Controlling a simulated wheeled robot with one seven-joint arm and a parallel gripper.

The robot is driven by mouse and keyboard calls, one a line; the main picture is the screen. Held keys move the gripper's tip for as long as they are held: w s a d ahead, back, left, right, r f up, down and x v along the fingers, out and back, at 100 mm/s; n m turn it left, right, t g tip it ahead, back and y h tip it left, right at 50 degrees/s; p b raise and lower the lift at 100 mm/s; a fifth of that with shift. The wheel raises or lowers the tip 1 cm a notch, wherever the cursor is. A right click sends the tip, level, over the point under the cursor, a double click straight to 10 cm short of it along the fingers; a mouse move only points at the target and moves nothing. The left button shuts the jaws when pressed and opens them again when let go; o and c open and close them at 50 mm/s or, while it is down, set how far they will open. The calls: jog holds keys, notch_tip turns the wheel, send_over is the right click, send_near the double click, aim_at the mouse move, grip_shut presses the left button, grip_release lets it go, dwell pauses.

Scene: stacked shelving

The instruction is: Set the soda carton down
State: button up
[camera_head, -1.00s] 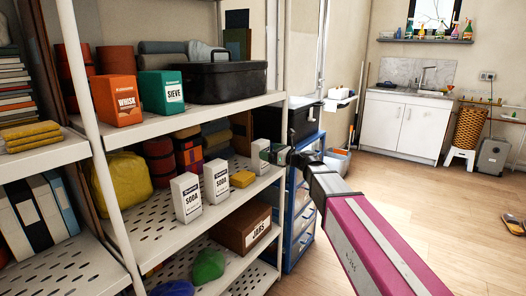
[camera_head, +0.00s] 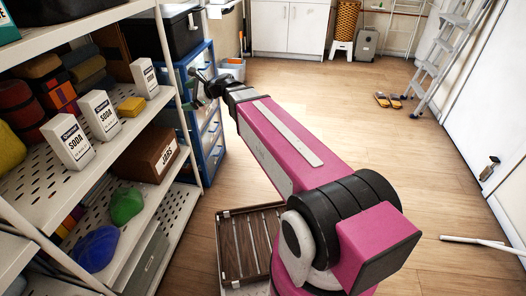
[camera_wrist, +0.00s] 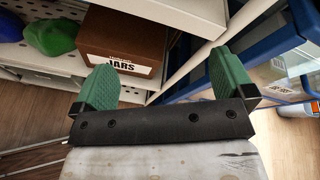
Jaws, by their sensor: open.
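Three white soda cartons stand upright on the middle shelf in the head view: a near one (camera_head: 70,142), a middle one (camera_head: 101,115) and a far one (camera_head: 145,78) by the shelf's right end. My gripper (camera_head: 205,88) is off to the right of the far carton, outside the shelf and apart from it. In the wrist view my gripper's green fingers (camera_wrist: 165,80) are spread wide with nothing between them. No soda carton shows in the wrist view.
A yellow block (camera_head: 131,106) lies between the middle and far cartons. A brown jars box (camera_head: 152,154) sits on the shelf below, with green and blue caps nearby. A blue drawer unit (camera_head: 212,125) stands close beside my gripper.

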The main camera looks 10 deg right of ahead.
jog(key=s+d+f+n+g+h, duration=0.2)
jog(key=s+d+f+n+h, duration=0.4)
jog(key=d+f, duration=0.5)
jog(key=s+d+f+n+g+h, duration=0.3)
jog(key=s+d+f+n+h, duration=0.4)
jog(key=d, duration=1)
jog(key=s+f+n, duration=0.3)
jog(key=f, duration=0.1)
jog(key=shift+s+d+f+n, duration=0.15)
jog(key=shift+s+f+n, duration=0.05)
jog(key=shift+s+n, duration=0.15)
